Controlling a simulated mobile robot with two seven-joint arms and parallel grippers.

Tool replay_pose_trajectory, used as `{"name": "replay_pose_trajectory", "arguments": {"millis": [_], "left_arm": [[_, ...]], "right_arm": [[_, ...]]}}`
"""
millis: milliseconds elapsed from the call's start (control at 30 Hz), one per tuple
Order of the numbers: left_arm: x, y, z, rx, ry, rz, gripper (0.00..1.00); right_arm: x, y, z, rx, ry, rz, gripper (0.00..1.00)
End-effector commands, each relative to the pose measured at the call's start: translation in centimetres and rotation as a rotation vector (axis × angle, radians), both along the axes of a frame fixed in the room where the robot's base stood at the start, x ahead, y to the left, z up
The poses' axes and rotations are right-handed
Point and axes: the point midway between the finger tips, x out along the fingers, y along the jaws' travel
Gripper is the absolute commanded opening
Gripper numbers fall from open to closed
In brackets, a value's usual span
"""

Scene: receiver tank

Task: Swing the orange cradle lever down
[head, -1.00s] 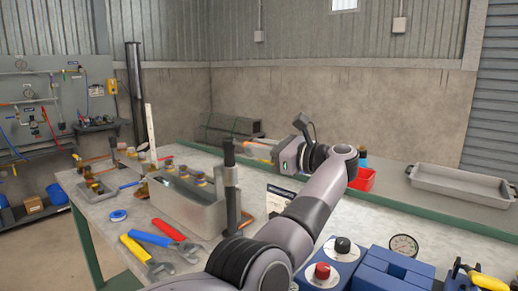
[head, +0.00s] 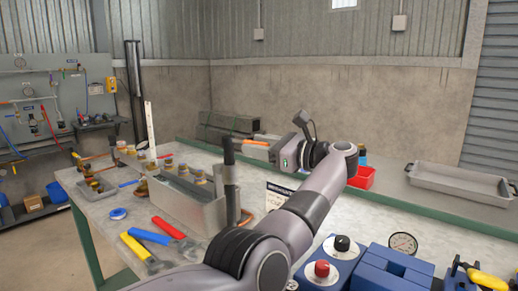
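My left gripper (head: 265,150) is above the bench at the middle of the head view, pointing left. A short orange bar (head: 253,141), which looks like the cradle lever, lies level at its fingers, close to the top of a dark upright post (head: 230,152). The fingers are small and partly merge with the bar, so I cannot tell whether they are closed on it. The post stands at the right end of a grey metal tank (head: 188,208). My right gripper is not in view.
Red, blue and yellow-handled wrenches (head: 149,237) lie at the bench's front left. A blue block (head: 395,272) with a gauge (head: 403,243) stands at lower right. A red bin (head: 363,178) and grey tray (head: 458,184) are on the back bench.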

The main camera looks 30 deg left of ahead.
Motion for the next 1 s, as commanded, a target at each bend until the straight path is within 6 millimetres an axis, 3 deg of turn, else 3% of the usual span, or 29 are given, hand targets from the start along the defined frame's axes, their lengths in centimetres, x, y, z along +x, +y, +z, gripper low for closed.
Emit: {"name": "replay_pose_trajectory", "arguments": {"millis": [1000], "left_arm": [[-1.2, 0.1, -0.1, 0.002, 0.000, -0.135, 0.44]], "right_arm": [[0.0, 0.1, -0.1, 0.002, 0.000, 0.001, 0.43]]}}
